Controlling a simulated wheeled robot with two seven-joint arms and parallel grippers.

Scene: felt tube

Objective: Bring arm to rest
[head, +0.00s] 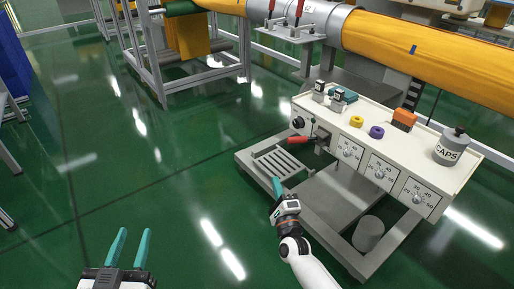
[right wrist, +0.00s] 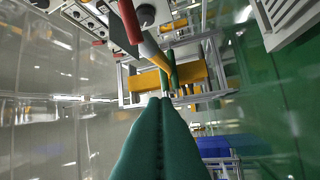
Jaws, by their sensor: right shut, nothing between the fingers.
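My left gripper (head: 131,247) is at the bottom left of the head view, its two teal fingers apart, with nothing between them, over the green floor. My right gripper (head: 277,186) is near the middle bottom of the head view, beside the left edge of the grey slatted shelf. Its teal fingers are together and hold nothing. In the right wrist view the green fingers (right wrist: 158,110) point up the picture and meet. A red-handled lever (head: 300,139) on the control panel is above and right of the right gripper; its red handle (right wrist: 123,20) also shows ahead in the right wrist view.
The white control panel (head: 335,120) with dials carries yellow and purple rings, an orange block (head: 404,118) and a grey CAPS jar (head: 452,147). A grey slatted shelf (head: 283,162) juts out below it. A yellow tube (head: 440,58) runs behind. Green floor (head: 110,160) at left is clear.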

